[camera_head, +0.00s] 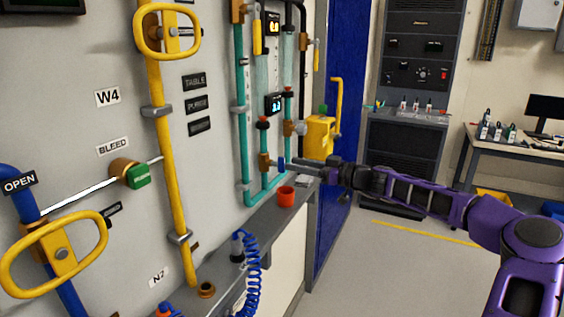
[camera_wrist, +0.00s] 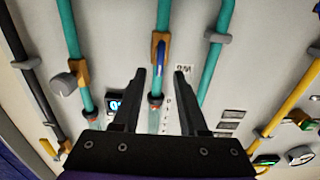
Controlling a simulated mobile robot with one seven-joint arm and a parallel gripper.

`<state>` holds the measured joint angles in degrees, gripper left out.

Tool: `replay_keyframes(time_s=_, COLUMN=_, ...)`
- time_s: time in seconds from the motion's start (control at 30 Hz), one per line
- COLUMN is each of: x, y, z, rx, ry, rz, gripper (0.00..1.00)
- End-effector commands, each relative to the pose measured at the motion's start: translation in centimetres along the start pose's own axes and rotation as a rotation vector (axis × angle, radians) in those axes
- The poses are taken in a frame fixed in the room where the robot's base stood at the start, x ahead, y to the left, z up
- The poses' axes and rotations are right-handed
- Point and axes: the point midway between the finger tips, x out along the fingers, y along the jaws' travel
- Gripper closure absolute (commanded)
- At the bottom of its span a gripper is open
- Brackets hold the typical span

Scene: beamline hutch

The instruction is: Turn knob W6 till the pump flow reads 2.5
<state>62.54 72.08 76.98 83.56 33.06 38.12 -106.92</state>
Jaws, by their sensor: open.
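A small blue handle (camera_head: 281,164) sits on a brass valve body (camera_head: 264,162) on a teal pipe. In the wrist view the handle (camera_wrist: 160,58) shows edge-on against the brass, close to an upside-down label (camera_wrist: 183,68) that seems to read W6. My gripper (camera_head: 297,164) reaches in from the right, close to the handle. In the wrist view my gripper (camera_wrist: 160,75) is open, its fingertips on either side of the handle's line; contact is not clear. A small display with blue digits (camera_head: 275,103) hangs above; it also shows in the wrist view (camera_wrist: 115,104), unreadable.
Another display (camera_head: 272,24) with yellow digits is higher up. A grey round knob (camera_head: 300,128) and a yellow box (camera_head: 319,137) are close to my gripper. The floor (camera_head: 395,260) is open at the right.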

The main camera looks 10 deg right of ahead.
Motion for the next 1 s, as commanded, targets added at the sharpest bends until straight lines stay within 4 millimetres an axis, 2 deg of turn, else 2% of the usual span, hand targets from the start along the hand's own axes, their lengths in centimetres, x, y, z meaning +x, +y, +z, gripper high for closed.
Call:
replay_keyframes(time_s=0.1, x=2.3, y=-0.1, z=0.0, rx=0.001, ry=-0.001, rz=-0.002, gripper=0.57)
replay_keyframes(time_s=0.3, x=4.5, y=0.0, z=0.0, rx=0.001, ry=-0.001, rz=0.0, gripper=0.57)
replay_keyframes(time_s=0.67, x=5.1, y=0.1, z=0.0, rx=0.001, ry=-0.001, rz=0.002, gripper=0.57)
replay_keyframes(time_s=0.77, x=5.1, y=0.1, z=0.1, rx=0.001, ry=-0.001, rz=0.002, gripper=0.72)
replay_keyframes(time_s=0.9, x=5.1, y=0.1, z=0.1, rx=0.001, ry=-0.001, rz=0.001, gripper=0.97)
replay_keyframes(time_s=1.0, x=5.1, y=0.1, z=0.1, rx=0.0, ry=-0.001, rz=0.001, gripper=1.0)
